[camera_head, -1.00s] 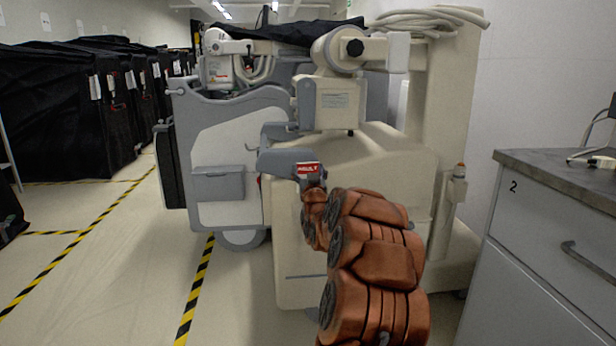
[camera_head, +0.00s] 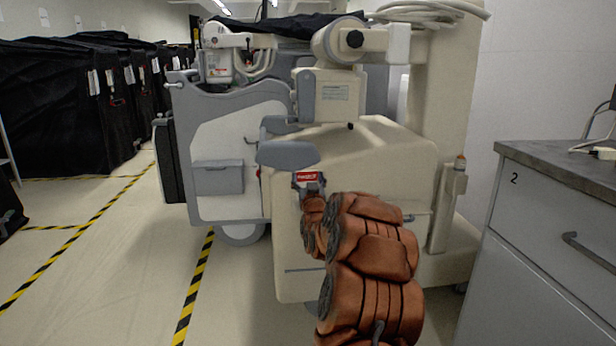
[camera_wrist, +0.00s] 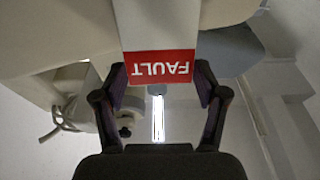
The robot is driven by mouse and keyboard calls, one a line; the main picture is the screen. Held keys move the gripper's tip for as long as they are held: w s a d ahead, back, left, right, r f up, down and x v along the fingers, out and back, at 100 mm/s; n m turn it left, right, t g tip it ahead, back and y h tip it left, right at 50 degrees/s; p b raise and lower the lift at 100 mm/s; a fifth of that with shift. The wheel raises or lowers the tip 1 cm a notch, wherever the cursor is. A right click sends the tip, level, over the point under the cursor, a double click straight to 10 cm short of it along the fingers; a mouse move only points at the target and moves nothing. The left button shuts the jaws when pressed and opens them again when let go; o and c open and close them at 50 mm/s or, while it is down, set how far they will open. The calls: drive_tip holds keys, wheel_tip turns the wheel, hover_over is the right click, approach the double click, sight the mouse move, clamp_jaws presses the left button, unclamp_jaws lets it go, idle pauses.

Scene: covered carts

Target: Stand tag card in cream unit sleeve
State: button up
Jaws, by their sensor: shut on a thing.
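The tag card (camera_head: 306,176) is white with a red band reading FAULT. My gripper (camera_head: 312,192) is shut on it in front of the cream unit (camera_head: 380,165). In the wrist view the card (camera_wrist: 158,30) stretches away from my gripper (camera_wrist: 160,75), with the red band at the fingertips and its lettering upside down. The card's far end runs out of the top of that view. In the head view the card overlaps the unit's front below a grey handle-like part (camera_head: 287,154). I cannot make out the sleeve, nor tell whether the card touches the unit.
A grey-topped cabinet (camera_head: 560,168) marked 2 stands close on the right. A grey pocket (camera_head: 218,178) sits on the unit's left panel. Black covered carts (camera_head: 60,110) line the left. The floor between them and the unit is free, with yellow-black tape (camera_head: 195,290).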

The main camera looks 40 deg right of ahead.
drive_tip(key=o, duration=1.1)
drive_tip(key=shift+f, duration=0.1)
drive_tip(key=shift+s, duration=0.1)
drive_tip(key=v, duration=1.2)
drive_tip(key=shift+a, duration=0.1)
idle(0.4)
